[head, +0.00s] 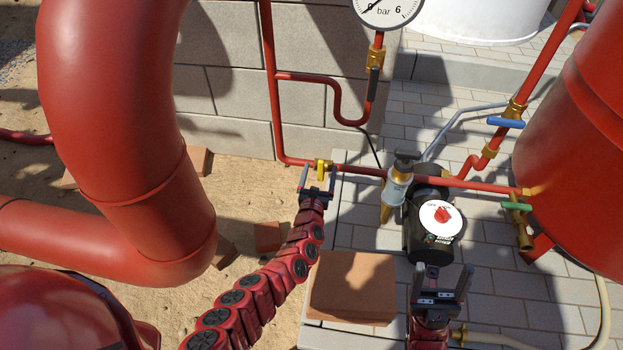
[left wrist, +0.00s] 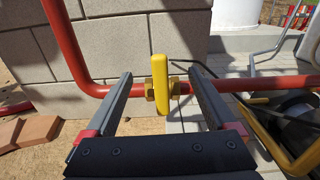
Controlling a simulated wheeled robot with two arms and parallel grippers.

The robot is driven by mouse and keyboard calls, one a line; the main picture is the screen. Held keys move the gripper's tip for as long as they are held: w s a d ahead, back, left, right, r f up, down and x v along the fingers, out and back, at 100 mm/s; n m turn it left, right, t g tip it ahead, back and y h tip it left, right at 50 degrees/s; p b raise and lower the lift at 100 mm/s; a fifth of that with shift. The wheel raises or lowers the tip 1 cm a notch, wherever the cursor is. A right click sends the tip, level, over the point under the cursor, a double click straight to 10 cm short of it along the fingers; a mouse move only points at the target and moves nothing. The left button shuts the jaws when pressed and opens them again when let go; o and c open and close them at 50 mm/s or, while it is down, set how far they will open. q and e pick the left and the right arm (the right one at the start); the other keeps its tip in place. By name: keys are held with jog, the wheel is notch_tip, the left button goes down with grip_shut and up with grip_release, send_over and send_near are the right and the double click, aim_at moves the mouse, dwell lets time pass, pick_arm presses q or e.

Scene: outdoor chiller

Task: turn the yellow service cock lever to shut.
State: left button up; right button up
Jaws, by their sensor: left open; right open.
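The yellow service cock lever (head: 323,165) sits on a brass cock on the thin red pipe in front of the block wall. In the left wrist view the lever (left wrist: 159,82) stands upright, crossing the line of the pipe. My left gripper (head: 317,181) is open just in front of it. Its two fingers lie on either side of the lever, with a gap visible on both sides in the left wrist view. My right gripper (head: 441,278) is open and empty, below the black pump and away from the lever.
A large red pipe (head: 120,110) fills the left. The black pump with a red knob (head: 442,215) and a red tank (head: 580,150) stand right. A blue-handled valve (head: 506,123) and a green-handled valve (head: 517,206) are near the tank. A brick-coloured block (head: 352,287) lies between my arms.

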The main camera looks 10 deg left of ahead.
pick_arm(q)
jog(key=shift+s+r+p, duration=0.15)
jog(key=shift+s+p, duration=0.25)
jog(key=shift+p, duration=0.15)
jog(key=s+p, duration=0.4)
jog(key=s, duration=0.2)
jog(key=shift+f, duration=0.2)
jog(key=shift+s, duration=0.1)
